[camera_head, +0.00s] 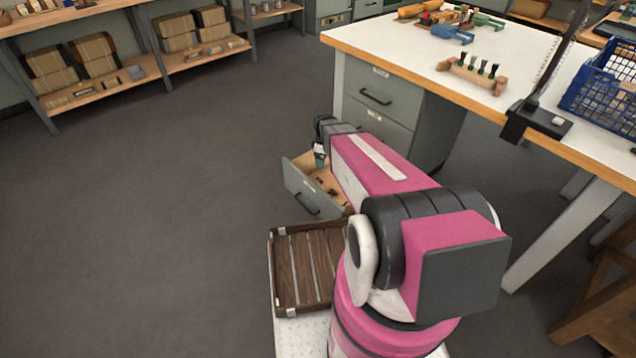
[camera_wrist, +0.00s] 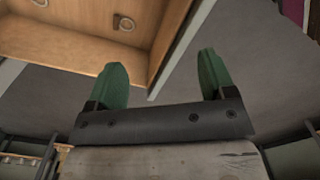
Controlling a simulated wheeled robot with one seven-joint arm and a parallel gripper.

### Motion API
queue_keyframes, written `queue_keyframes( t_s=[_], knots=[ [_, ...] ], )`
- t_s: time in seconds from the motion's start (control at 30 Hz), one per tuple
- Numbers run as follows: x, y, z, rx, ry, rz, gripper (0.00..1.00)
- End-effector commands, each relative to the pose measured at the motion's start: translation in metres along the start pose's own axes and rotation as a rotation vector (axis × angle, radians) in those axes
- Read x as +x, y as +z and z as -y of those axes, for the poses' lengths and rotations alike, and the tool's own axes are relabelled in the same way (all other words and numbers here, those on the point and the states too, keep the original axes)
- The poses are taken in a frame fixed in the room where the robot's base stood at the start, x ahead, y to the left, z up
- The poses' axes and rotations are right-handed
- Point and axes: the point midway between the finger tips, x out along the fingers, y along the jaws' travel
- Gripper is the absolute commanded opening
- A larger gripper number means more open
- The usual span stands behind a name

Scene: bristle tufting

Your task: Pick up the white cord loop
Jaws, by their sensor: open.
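My gripper (camera_wrist: 158,80) is open in the wrist view, with its two green fingers wide apart and nothing between them. In the head view it is mostly hidden by my arm; a green fingertip (camera_head: 320,161) shows above the pulled-out drawer (camera_head: 301,190). In the wrist view the wooden drawer inside (camera_wrist: 75,35) is at the upper left, beyond the fingers. I cannot tell which is the white cord loop.
The workbench (camera_head: 400,48) stands above the drawer, holding a wooden block with brushes (camera_head: 472,75) and a blue crate (camera_head: 603,88). A slatted wooden tray (camera_head: 303,268) is beside my arm. Shelves with boxes (camera_head: 85,62) stand at the upper left. The floor at left is clear.

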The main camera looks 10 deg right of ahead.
Motion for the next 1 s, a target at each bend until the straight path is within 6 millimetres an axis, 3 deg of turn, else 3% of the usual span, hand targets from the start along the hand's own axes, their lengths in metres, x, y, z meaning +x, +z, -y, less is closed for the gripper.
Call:
queue_keyframes(
  t_s=[0.03, 0.1, 0.3, 0.43, 0.63, 0.83, 1.0],
  knots=[
    [0.023, -0.013, -0.024, -0.100, -0.002, 0.001, 0.77],
    [0.045, -0.023, -0.044, -0.247, -0.003, 0.001, 0.77],
    [0.111, -0.050, -0.097, -0.663, -0.004, 0.001, 0.77],
    [0.146, -0.062, -0.121, -0.881, -0.004, 0.000, 0.77],
    [0.172, -0.070, -0.137, -1.060, -0.003, 0.000, 0.77],
    [0.187, -0.070, -0.138, -1.085, -0.004, 0.000, 0.77],
    [0.211, -0.071, -0.138, -1.084, -0.004, 0.000, 0.77]
  ],
)
